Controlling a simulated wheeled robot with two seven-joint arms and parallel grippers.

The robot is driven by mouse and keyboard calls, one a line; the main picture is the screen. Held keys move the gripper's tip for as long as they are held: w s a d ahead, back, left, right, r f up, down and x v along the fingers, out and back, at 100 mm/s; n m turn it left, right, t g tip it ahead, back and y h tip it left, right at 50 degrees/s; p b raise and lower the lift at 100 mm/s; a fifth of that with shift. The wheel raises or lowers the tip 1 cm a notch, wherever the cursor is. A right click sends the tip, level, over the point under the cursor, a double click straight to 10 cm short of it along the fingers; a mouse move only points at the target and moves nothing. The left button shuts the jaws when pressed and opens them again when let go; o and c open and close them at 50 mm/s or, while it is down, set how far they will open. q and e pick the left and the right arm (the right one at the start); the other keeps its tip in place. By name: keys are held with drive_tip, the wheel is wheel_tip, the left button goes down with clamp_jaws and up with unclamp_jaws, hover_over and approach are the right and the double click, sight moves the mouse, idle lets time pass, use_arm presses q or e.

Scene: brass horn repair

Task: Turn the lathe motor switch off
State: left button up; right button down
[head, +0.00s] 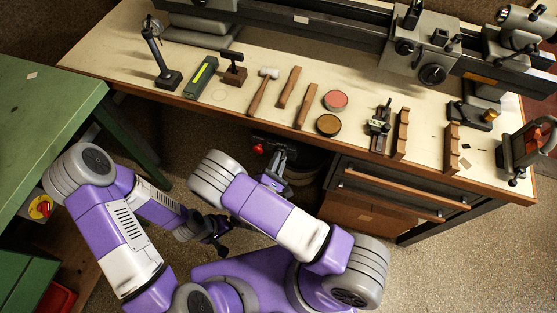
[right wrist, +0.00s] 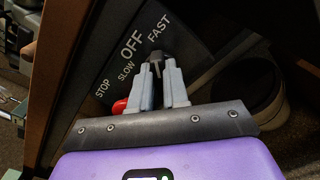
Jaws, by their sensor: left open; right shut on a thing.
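The motor switch panel, a dark plate (right wrist: 115,65) lettered STOP, SLOW, OFF and FAST, shows in the right wrist view. In the head view it is under the bench's front edge (head: 268,139). My right gripper (right wrist: 162,75) is shut on the dark switch lever (right wrist: 155,57), whose tip shows between the fingers, below the lettering near OFF and FAST; its exact setting is unclear. A red button (right wrist: 119,107) lies just left of the fingers. My right gripper is also in the head view (head: 279,157). My left gripper (head: 219,245) is open and empty, low over the floor.
The lathe (head: 400,45) runs along the back of the bench (head: 230,107). Hammers, tins and wooden racks lie on the bench top. Drawers (head: 390,190) are right of the switch. A green table (head: 45,100) with a red and yellow switch (head: 41,207) stands at left.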

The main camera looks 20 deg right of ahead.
drive_tip(key=shift+n, duration=0.3)
drive_tip(key=shift+w+a+n+p, duration=0.1)
drive_tip(key=shift+n+p, duration=0.4)
drive_tip(key=shift+n, duration=1.25)
drive_tip(key=shift+a+n+p, duration=0.1)
drive_tip(key=shift+n+p, duration=0.4)
drive_tip(key=shift+n, duration=1.25)
drive_tip(key=c, duration=1.1)
unclamp_jaws()
